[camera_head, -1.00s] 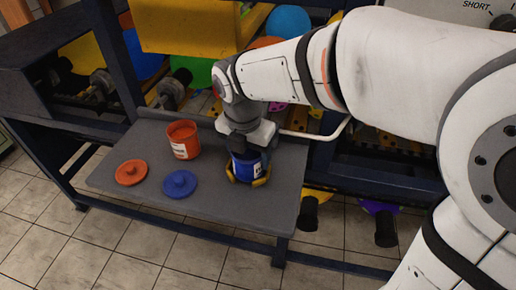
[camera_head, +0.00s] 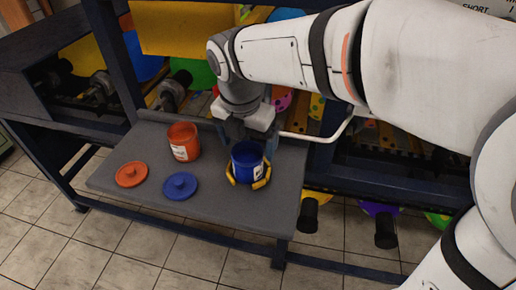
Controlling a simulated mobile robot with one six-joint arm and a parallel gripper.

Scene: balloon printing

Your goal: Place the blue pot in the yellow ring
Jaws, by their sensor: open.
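The blue pot (camera_head: 246,163) stands upright and open-topped on the grey table, inside the yellow ring (camera_head: 262,182). Parts of the ring show around the pot's lower sides; the rest is hidden behind the pot. My gripper (camera_head: 241,136) is open, just behind and above the pot. It appears apart from the pot, though its fingertips are partly hidden behind the pot's rim.
An open orange pot (camera_head: 183,142) stands left of the blue pot. An orange lid (camera_head: 131,174) and a blue lid (camera_head: 180,186) lie at the table's left front. The grey table (camera_head: 225,217) is clear at its front. A dark blue frame post (camera_head: 113,55) rises at the back left.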

